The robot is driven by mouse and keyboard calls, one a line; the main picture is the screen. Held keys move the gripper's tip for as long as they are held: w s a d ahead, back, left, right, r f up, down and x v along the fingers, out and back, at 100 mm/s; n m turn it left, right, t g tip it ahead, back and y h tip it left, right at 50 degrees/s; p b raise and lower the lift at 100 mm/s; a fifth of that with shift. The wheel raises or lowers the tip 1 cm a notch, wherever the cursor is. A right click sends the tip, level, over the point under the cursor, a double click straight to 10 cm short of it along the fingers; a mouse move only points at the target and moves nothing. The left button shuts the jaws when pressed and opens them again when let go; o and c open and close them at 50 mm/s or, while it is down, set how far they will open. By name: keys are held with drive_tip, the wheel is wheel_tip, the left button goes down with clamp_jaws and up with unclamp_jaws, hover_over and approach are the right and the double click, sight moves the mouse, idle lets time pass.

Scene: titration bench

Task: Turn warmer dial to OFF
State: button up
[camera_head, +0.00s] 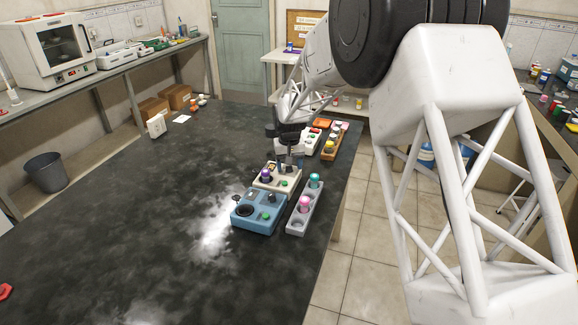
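A blue bench device (262,222) stands on the dark table. I cannot tell which one is the warmer, and no dial marking is readable. My gripper (289,164) points down over the back right of the beige device. It is too small to tell whether it touches anything or how its fingers are set.
A grey rack (302,217) with several coloured-top containers stands right of the devices, near the table's right edge. Another pale device (312,142) and an orange tray (330,146) stand behind. The table's left and front (150,230) are mostly clear.

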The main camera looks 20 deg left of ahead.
drive_tip(key=c, duration=0.8)
drive_tip(key=shift+c, duration=0.2)
drive_tip(key=n, duration=0.5)
drive_tip(key=shift+n, duration=2.5)
drive_tip(key=o, duration=1.3)
drive_tip(key=shift+c, duration=0.2)
drive_tip(key=shift+r, duration=0.1)
